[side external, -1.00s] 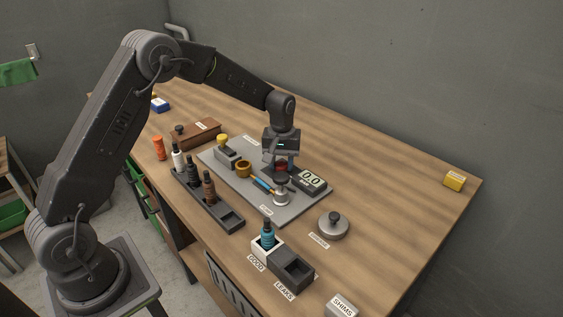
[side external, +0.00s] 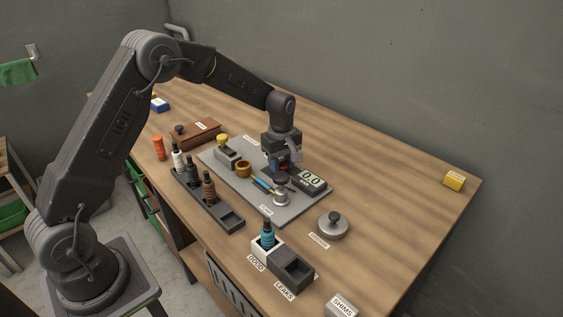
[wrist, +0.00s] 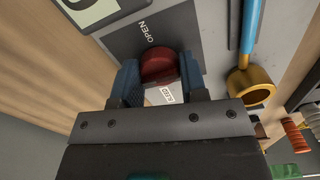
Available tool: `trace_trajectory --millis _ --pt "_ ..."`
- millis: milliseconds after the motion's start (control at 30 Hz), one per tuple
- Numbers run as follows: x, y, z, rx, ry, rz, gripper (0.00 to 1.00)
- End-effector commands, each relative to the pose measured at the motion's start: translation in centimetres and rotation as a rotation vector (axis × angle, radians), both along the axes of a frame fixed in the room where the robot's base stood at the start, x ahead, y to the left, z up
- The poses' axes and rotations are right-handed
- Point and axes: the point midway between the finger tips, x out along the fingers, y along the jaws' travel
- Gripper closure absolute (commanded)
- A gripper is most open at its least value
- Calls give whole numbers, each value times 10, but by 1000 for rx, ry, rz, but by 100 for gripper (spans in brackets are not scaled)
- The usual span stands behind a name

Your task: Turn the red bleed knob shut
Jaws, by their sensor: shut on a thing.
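The red bleed knob (wrist: 158,66) sits between the two blue fingertips of my gripper (wrist: 160,78) in the wrist view. The fingers are shut on its sides. An OPEN label is printed on the dark plate (wrist: 125,37) beside the knob, and a small white label below it is partly hidden. In the side view my gripper (side external: 283,165) points down over the grey board (side external: 222,162), and only a little of the red knob (side external: 284,168) shows between the fingers.
A gauge reading 0.0 (side external: 311,179) stands close to the right of my gripper. A rack of bottles (side external: 217,212) is at the front left.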

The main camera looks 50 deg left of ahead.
Motion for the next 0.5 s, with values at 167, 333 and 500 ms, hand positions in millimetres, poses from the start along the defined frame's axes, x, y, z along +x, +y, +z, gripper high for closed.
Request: trace_trajectory --millis 167,333,500 --pt "0 -1 0 -2 1 16 84" --pt "0 -1 0 -2 1 17 84" --pt "0 -1 0 -2 1 17 60"
